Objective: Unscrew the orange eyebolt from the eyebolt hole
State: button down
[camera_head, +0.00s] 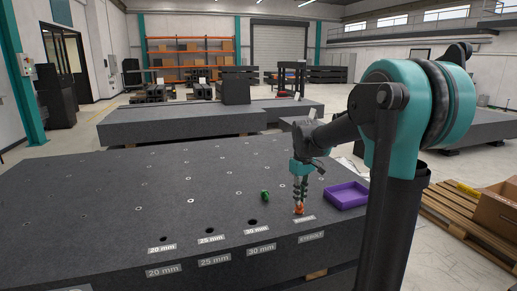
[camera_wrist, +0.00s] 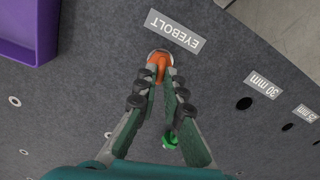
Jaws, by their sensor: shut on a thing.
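The orange eyebolt (camera_head: 299,209) is at the front right of the dark granite bed, by the EYEBOLT label. In the wrist view the orange eyebolt (camera_wrist: 159,63) sits at the pale-rimmed eyebolt hole (camera_wrist: 164,54), between my fingertips. My gripper (camera_head: 300,200) points down over it, and its fingers are shut on the eyebolt. The fingers (camera_wrist: 160,80) hide part of the eyebolt, and I cannot tell how deep its thread sits. The EYEBOLT label (camera_wrist: 175,31) lies flat beside the hole.
A purple tray (camera_head: 347,195) stands right of my gripper and also shows in the wrist view (camera_wrist: 27,50). A small green object (camera_head: 265,196) lies on the bed to the left. Labelled holes, such as the 30 mm one (camera_head: 250,221), line the front edge.

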jog(key=shift+r, duration=0.9)
jog(key=shift+r, duration=1.95)
